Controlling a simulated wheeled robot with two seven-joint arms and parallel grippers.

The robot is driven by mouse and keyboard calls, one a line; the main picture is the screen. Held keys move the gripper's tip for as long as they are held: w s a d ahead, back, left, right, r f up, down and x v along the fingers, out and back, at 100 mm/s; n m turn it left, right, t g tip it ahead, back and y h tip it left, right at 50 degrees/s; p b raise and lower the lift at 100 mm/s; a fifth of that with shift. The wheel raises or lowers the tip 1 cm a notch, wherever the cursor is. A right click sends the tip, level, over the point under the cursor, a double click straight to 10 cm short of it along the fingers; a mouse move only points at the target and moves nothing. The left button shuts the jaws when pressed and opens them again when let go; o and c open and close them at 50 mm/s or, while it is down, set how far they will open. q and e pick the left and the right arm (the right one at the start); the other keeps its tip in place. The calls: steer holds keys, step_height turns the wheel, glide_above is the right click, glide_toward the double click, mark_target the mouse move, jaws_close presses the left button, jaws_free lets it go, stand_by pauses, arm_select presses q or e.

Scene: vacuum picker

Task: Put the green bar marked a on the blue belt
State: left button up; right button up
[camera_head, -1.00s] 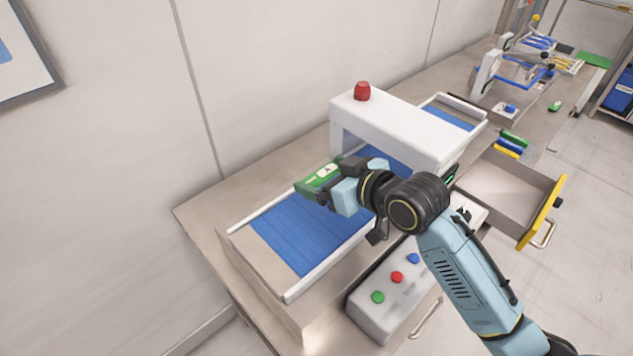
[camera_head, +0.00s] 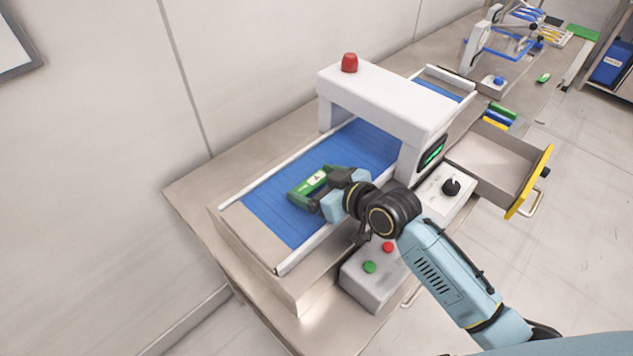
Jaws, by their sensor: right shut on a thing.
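The green bar marked A (camera_head: 306,188) is over the near part of the blue belt (camera_head: 281,219), with its white label facing up. My right gripper (camera_head: 322,188) is shut on the bar, at its right end. I cannot tell whether the bar touches the belt or hangs just above it. The belt runs under a white arch and out on the far side. My left gripper is not in view.
The white arch (camera_head: 390,98) carries a red lamp (camera_head: 349,63). A control box (camera_head: 376,285) with buttons and a panel with a black knob (camera_head: 451,187) stand at the front. An open drawer (camera_head: 492,165) juts out at right. Pale rails (camera_head: 310,246) edge the belt.

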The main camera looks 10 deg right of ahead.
steer(key=shift+f, duration=0.15)
steer(key=o, duration=0.6)
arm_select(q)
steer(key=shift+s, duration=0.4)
arm_select(e)
steer(key=shift+o, duration=0.8)
steer(key=shift+r, duration=0.25)
steer(key=v, duration=1.2)
steer(key=shift+f, duration=0.1)
steer(key=shift+s, duration=0.1)
